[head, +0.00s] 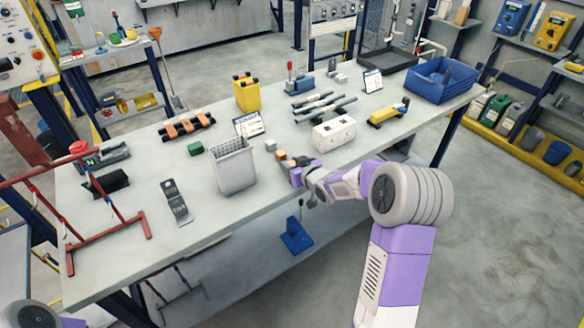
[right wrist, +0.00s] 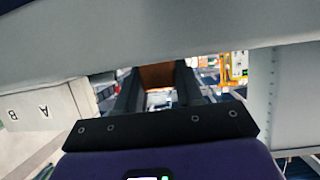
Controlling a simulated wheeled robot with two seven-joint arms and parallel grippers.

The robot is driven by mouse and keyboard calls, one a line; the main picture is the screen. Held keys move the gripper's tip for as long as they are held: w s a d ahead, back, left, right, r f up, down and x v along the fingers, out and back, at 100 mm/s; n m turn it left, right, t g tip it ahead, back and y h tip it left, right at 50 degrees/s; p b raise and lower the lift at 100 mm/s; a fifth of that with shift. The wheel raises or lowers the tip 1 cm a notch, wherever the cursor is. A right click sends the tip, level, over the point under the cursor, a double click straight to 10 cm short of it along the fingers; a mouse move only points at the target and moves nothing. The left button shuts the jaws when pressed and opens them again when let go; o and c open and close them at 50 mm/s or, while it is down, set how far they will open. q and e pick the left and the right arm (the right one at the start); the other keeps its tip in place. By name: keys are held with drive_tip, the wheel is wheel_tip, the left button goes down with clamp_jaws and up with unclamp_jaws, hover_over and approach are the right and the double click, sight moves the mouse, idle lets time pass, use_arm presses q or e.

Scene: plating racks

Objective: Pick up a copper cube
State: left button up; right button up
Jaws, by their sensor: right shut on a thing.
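My right gripper (head: 297,171) is at the front edge of the table, to the right of the grey perforated bin. In the right wrist view its two dark fingers (right wrist: 158,90) are shut on a copper-brown cube (right wrist: 157,76), which sits between the fingertips. In the head view the fingers and wrist partly hide this spot, and small brown-orange blocks (head: 281,155) show right beside the gripper. I cannot tell there which one is held. My left gripper is not in view.
A grey bin (head: 234,165) stands left of the gripper. A green cube (head: 195,148) and a grey cube (head: 271,145) lie nearby. A white box (head: 334,134) stands behind right. A red rack (head: 105,215) is at the left end, a blue crate (head: 441,80) at the far right.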

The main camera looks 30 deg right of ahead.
sight(292, 164)
clamp_jaws()
drive_tip(key=shift+r, duration=0.1)
wheel_tip(292, 164, up, 10)
drive_tip(key=p, duration=0.4)
idle(0.6)
